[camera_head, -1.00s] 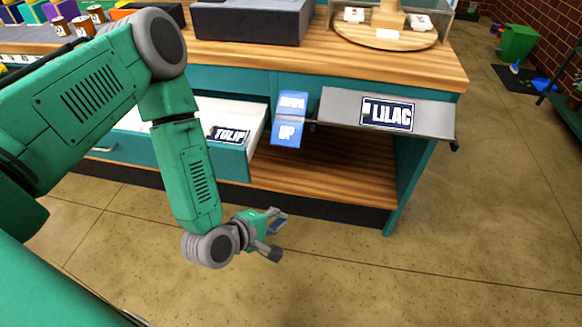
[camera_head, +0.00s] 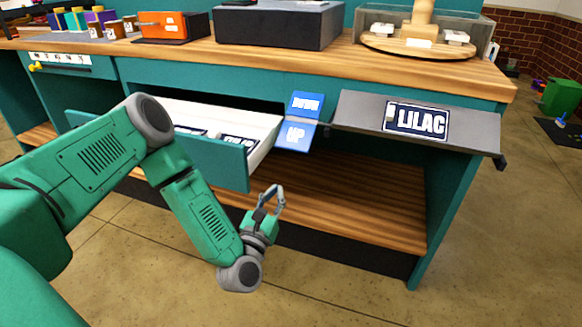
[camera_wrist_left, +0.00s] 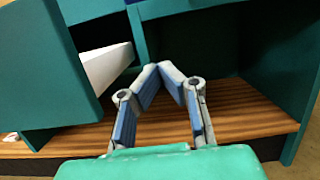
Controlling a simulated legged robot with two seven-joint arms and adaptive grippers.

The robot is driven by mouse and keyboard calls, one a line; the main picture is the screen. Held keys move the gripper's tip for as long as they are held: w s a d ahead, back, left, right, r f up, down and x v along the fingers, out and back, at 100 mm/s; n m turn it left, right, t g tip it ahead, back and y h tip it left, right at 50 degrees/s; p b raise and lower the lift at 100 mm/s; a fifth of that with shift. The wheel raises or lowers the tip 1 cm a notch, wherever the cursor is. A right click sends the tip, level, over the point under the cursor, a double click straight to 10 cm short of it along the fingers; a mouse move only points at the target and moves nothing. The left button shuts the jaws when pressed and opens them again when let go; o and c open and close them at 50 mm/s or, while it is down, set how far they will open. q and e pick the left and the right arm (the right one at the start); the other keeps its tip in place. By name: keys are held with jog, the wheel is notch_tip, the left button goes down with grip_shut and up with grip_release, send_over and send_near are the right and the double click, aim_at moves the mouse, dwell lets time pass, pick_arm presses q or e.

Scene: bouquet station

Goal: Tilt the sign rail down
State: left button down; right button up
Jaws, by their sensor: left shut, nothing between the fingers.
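The sign rail (camera_head: 362,117) is a grey sloping panel at the counter's front right, bearing a dark plate (camera_head: 417,121) that reads LILAC. A blue card (camera_head: 297,134) marked DOWN and UP hangs just left of the rail. My left gripper (camera_head: 272,190) is shut and empty, below and left of the card, in front of the open lower shelf. In the left wrist view its fingertips (camera_wrist_left: 170,70) meet, with nothing between them. The rail does not show in that view. My right gripper is in no frame.
An open drawer (camera_head: 262,137) with dark name plates juts out left of the card; its side also shows in the left wrist view (camera_wrist_left: 106,66). The wooden lower shelf (camera_head: 350,200) is bare. A round wooden stand (camera_head: 420,45) and a dark box (camera_head: 278,27) sit on the counter.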

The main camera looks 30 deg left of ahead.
pick_arm(q)
jog(key=w+a+r+b, duration=0.1)
jog(key=w+r, duration=0.5)
jog(key=w, duration=0.1)
jog(key=shift+w+b, duration=0.2)
jog(key=shift+b, duration=0.15)
pick_arm(e)
jog(key=shift+d+f, duration=0.15)
jog(key=shift+f, duration=0.35)
jog(key=shift+d+f, duration=0.15)
jog(key=shift+f, duration=0.35)
pick_arm(q)
jog(key=shift+a, duration=0.1)
jog(key=shift+s+d+r, duration=0.1)
jog(key=shift+d+r, duration=0.05)
jog(key=shift+d, duration=0.1)
pick_arm(e)
jog(key=shift+d+r, duration=0.1)
jog(key=shift+r, duration=0.05)
pick_arm(q)
jog(key=shift+s+a+r+g+p, duration=0.1)
jog(key=shift+g+p, duration=0.2)
jog(key=shift+p, duration=0.2)
pick_arm(e)
jog(key=shift+r, duration=0.35)
pick_arm(q)
jog(key=shift+h, duration=0.3)
pick_arm(e)
jog(key=shift+r, duration=0.15)
